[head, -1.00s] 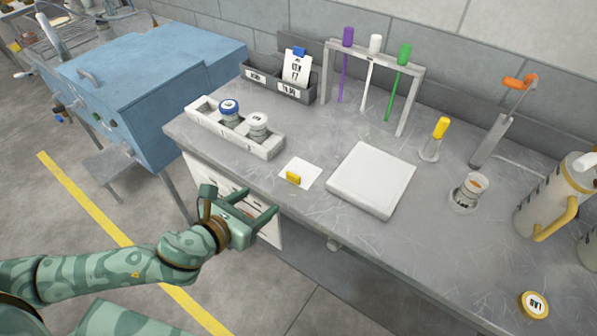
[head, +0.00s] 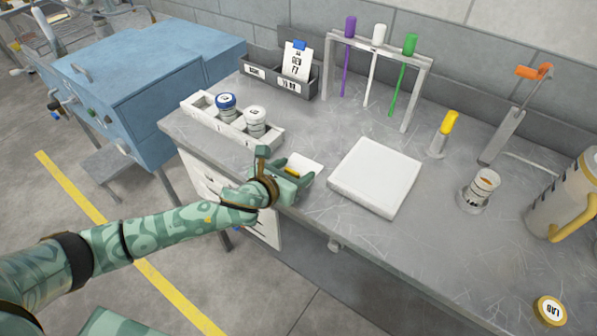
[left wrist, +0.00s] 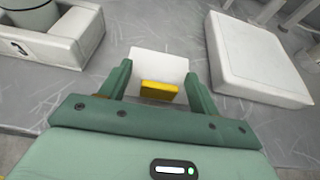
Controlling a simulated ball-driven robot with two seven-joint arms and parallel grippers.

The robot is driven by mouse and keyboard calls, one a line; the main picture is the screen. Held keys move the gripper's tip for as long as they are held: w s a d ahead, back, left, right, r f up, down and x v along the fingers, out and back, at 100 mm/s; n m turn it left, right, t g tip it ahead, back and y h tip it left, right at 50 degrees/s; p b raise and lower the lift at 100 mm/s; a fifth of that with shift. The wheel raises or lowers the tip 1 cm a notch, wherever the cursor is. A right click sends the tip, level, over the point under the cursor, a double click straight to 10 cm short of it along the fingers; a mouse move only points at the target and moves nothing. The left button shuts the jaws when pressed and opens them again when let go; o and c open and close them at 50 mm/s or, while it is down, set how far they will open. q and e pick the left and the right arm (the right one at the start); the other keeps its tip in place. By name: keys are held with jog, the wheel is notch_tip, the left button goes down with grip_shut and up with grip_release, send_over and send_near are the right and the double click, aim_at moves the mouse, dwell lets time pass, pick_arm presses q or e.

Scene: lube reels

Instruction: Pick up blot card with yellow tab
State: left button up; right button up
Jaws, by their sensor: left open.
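The blot card (head: 306,163) is a small white square lying flat near the front edge of the bench. Its yellow tab (left wrist: 159,90) faces my left gripper; in the head view the gripper partly covers it. My left gripper (head: 296,167) is open at the card. In the left wrist view its two fingers (left wrist: 158,84) stand on either side of the yellow tab, apart from it, with the white card (left wrist: 158,63) extending beyond. Whether the fingertips touch the card or bench, I cannot tell. My right gripper is not in view.
A white square pad (head: 375,176) lies right of the card. A white tray (head: 189,108) with two jars stands to the left. A rack with purple, white and green rods (head: 379,35) stands behind. The bench front edge runs under my left arm.

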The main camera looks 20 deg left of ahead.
pick_arm(q)
jog(key=c, duration=1.1)
jog(key=shift+o, duration=0.2)
jog(key=shift+r, duration=0.1)
